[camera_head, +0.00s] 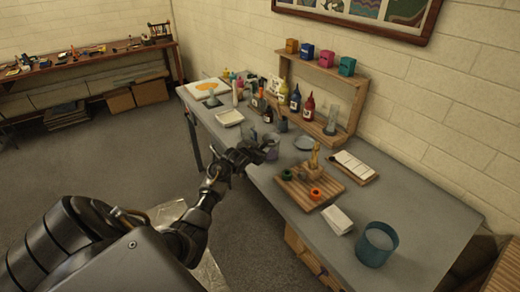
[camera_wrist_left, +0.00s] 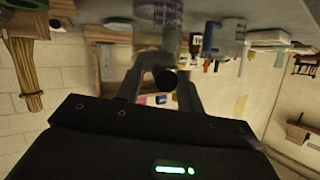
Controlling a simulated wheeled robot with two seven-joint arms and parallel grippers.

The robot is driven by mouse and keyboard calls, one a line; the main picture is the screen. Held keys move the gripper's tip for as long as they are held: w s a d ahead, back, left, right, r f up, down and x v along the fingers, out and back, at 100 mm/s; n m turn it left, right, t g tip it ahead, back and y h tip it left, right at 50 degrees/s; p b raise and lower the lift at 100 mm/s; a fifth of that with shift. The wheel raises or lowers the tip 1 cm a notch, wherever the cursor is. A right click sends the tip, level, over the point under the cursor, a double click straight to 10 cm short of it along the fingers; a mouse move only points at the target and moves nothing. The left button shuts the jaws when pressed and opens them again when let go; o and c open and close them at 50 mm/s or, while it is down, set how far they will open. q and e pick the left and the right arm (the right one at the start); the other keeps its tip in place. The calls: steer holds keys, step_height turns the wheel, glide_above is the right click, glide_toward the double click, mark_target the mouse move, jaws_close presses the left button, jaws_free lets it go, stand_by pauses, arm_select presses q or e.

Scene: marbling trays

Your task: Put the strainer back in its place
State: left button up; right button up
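My left gripper (camera_head: 249,157) is over the front edge of the grey table, about mid-length. In the left wrist view its fingers (camera_wrist_left: 165,60) close in on a thin grey handle with a dark round end. The handle seems to belong to the strainer (camera_wrist_left: 157,12), whose purplish, ribbed body shows at the top of that view. In the head view the strainer (camera_head: 271,148) appears as a small grey-purple cup shape just beyond the fingertips. Whether it touches the table is unclear. My right gripper is not in view.
A wooden board with colored rings (camera_head: 298,192), a teal pot (camera_head: 376,245) and a white cloth (camera_head: 337,219) are on the right part of the table (camera_head: 420,220). Several paint bottles (camera_head: 307,108) stand behind, by a wooden shelf (camera_head: 318,70). A white tray (camera_head: 229,117) lies further left.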

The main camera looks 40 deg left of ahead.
arm_select(q)
steer(key=shift+f, duration=0.1)
steer(key=b+v, duration=0.2)
steer(key=v, duration=0.8)
steer(key=shift+s+d+b, duration=0.15)
steer(key=shift+s+b, duration=0.2)
steer(key=shift+o, duration=0.4)
